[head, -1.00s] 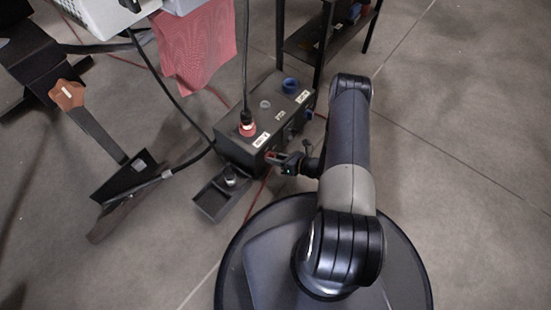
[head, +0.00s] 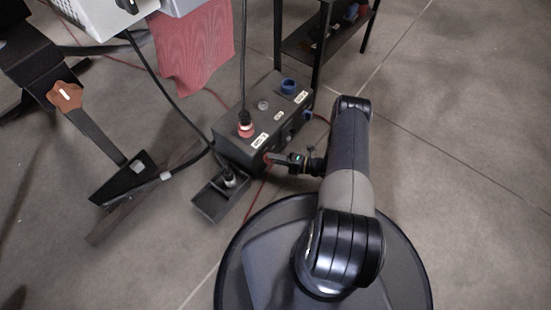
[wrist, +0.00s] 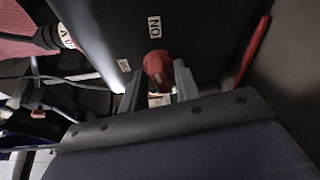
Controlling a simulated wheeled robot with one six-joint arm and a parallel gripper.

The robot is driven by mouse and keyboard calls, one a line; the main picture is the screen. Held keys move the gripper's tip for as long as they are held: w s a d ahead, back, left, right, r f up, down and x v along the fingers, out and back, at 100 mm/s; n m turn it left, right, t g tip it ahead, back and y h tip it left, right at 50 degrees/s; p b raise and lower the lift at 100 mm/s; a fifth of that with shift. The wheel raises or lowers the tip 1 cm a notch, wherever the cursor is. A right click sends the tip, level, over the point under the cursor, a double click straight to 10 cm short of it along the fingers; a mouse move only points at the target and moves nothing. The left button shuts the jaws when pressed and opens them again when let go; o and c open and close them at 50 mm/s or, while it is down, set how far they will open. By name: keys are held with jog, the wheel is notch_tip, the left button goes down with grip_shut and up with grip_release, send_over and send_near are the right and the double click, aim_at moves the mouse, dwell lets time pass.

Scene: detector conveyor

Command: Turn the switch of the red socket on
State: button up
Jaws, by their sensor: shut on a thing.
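The dark socket box (head: 232,146) stands on the floor. Its red socket (head: 246,130) on top has a black-cabled plug standing in it. The red switch knob (wrist: 157,66) is on the box's side face, close to a white "ON" label (wrist: 154,26) in the wrist view. My gripper (head: 271,158) is at that side face, below the red socket. In the wrist view my gripper (wrist: 158,82) has one finger on each side of the red knob and is shut on it. The fingers partly hide the knob, and its exact angle is hard to tell.
A blue socket (head: 289,86) sits at the box's far end. A small dark tray (head: 221,206) with a plug in it adjoins the box. A red cloth (head: 195,50) hangs behind, and a black rack (head: 322,48) stands behind right. The floor at right is clear.

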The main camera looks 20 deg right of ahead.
jog(key=shift+f+m+y, duration=0.1)
jog(key=shift+m+y, duration=0.2)
jog(key=shift+m, duration=0.7)
jog(key=shift+w, duration=0.1)
jog(key=o, duration=0.6)
jog(key=shift+o, duration=0.2)
jog(key=shift+d, duration=0.15)
jog(key=p+v, duration=0.1)
jog(key=v, duration=0.9)
jog(key=shift+s+d+f, duration=0.15)
jog(key=shift+s+d, duration=0.05)
jog(key=shift+s, duration=0.1)
jog(key=b+x, duration=0.1)
jog(key=x, duration=1)
jog(key=shift+d, duration=0.2)
